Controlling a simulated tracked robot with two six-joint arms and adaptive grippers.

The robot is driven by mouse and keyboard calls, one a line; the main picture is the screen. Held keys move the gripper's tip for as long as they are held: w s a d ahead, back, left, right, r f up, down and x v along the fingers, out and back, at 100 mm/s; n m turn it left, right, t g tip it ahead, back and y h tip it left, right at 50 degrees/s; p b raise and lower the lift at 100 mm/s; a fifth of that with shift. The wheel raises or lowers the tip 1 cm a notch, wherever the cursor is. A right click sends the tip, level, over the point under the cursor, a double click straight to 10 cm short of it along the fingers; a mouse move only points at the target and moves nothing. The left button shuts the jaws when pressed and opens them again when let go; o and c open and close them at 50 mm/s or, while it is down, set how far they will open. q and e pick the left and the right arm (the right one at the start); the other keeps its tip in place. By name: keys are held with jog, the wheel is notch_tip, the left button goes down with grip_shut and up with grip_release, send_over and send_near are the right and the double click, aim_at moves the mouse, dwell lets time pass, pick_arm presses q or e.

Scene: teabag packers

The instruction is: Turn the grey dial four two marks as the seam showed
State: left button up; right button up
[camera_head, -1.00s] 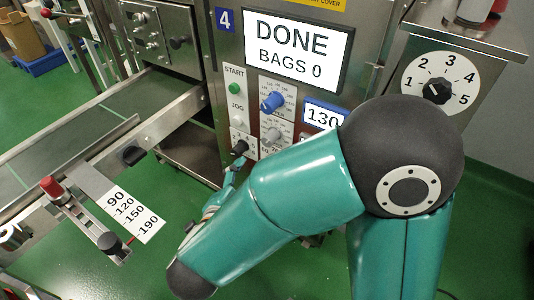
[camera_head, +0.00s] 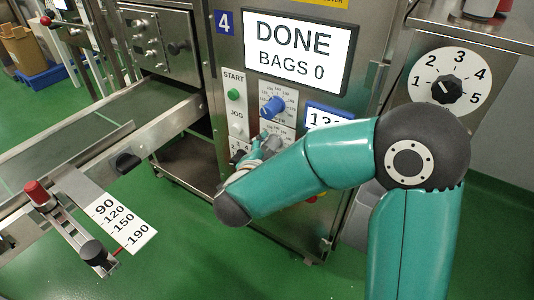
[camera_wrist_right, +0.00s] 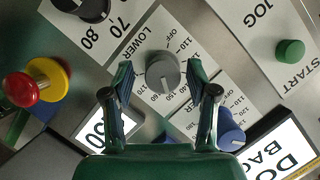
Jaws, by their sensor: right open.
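The grey dial (camera_wrist_right: 163,72) sits on the LOWER scale of the machine panel (camera_wrist_right: 146,38) in the right wrist view, with its pale pointer line visible. My right gripper (camera_wrist_right: 160,71) is open, one finger on each side of the dial. Gaps show between the fingers and the dial, and I cannot tell the exact depth. In the head view my right gripper (camera_head: 262,148) is at the panel below the blue dial (camera_head: 272,107), partly covering the grey dial. The blue sign (camera_head: 224,22) on this machine reads 4. My left gripper is out of view.
The screen (camera_head: 296,52) reads DONE, BAGS 0. The green START button (camera_head: 233,95) is left of the dials. A red and yellow button (camera_wrist_right: 35,84) and a black knob (camera_wrist_right: 85,6) show nearby. A black selector (camera_head: 446,90) numbered 1 to 5 is at right.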

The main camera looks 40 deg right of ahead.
jog(key=shift+w+d, duration=0.15)
jog(key=shift+d, duration=0.05)
